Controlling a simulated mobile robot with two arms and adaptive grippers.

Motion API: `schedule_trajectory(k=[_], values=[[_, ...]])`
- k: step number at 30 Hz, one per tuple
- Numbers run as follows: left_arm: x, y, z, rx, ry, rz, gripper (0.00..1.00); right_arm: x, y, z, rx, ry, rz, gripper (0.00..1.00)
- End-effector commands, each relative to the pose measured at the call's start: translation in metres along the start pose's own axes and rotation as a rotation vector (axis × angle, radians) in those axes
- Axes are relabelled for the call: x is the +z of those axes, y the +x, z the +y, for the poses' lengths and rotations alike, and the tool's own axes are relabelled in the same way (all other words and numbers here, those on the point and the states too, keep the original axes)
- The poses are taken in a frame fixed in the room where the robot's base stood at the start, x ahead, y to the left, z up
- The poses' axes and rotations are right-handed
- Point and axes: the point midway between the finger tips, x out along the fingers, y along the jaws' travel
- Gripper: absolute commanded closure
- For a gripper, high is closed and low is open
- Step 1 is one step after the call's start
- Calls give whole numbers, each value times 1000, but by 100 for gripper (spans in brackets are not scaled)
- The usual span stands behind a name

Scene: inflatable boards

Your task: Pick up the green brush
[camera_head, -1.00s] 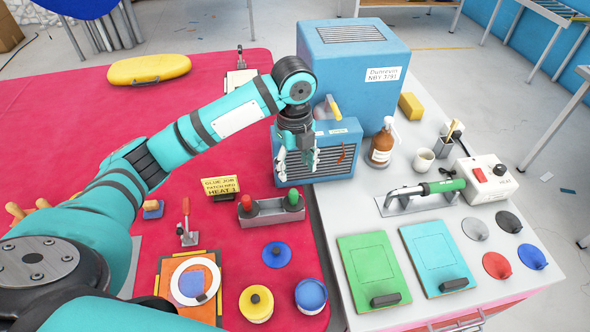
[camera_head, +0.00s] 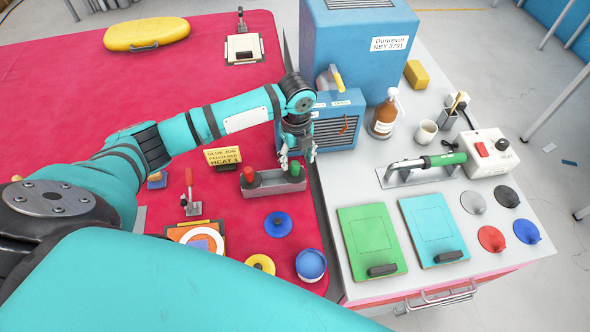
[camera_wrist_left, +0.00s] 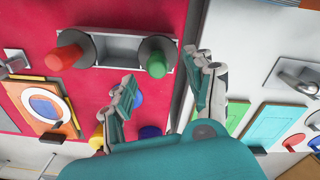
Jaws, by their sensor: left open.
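The green brush (camera_head: 294,171) stands upright in a grey metal holder (camera_head: 274,187) on the red table, at the end nearest the white worktop. A red-handled brush (camera_head: 249,174) stands at the holder's other end. My left gripper (camera_head: 297,155) is open and empty, with its fingers pointing down just behind and above the green brush. In the left wrist view, the green brush (camera_wrist_left: 157,62) shows between and beyond the open fingers of the left gripper (camera_wrist_left: 162,70). I cannot tell if they touch it. My right gripper is not in view.
A blue heater box (camera_head: 334,130) stands close behind the gripper. A yellow sign (camera_head: 222,157) stands left of the holder. A blue lid (camera_head: 278,225) and a blue pot (camera_head: 311,265) lie in front. The white worktop (camera_head: 366,185) is to the right.

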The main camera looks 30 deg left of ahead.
Motion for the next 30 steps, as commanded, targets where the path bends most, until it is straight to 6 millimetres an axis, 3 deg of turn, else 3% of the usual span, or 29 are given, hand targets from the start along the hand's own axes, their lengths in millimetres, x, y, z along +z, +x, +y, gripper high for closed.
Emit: schedule_trajectory(k=[5, 12, 21, 30], values=[[1, 13, 2, 5, -1, 1, 46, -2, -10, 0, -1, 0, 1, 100], [2, 48, 3, 2, -1, 0, 46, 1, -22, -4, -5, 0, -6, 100], [2, 54, 3, 1, 1, -1, 46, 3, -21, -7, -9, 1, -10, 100], [2, 54, 3, 1, 0, -1, 85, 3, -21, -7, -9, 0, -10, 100]])
